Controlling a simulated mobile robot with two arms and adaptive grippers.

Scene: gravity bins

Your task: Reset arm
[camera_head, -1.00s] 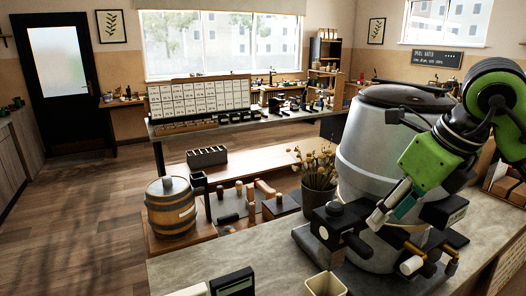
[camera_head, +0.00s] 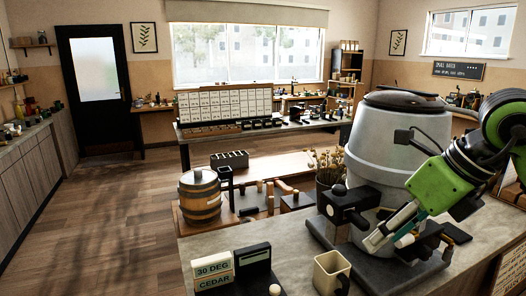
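My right arm comes in from the right edge. Its green and black wrist leads to my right gripper (camera_head: 390,242), pointing down and left in front of the large grey lidded vessel (camera_head: 385,140). A pale finger and a teal part show near the black fittings at the vessel's base. Whether the fingers are apart or closed is unclear, and no held object can be made out. Whether the gripper touches the fittings cannot be told. My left gripper is not in view.
The grey counter (camera_head: 225,240) holds a beige mug (camera_head: 331,272), a sign reading "30 DEG" and "CEDAR" (camera_head: 213,272) and a black device (camera_head: 253,262). Behind are a wooden barrel (camera_head: 200,197) and dried flowers (camera_head: 328,165). Open wooden floor lies at left.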

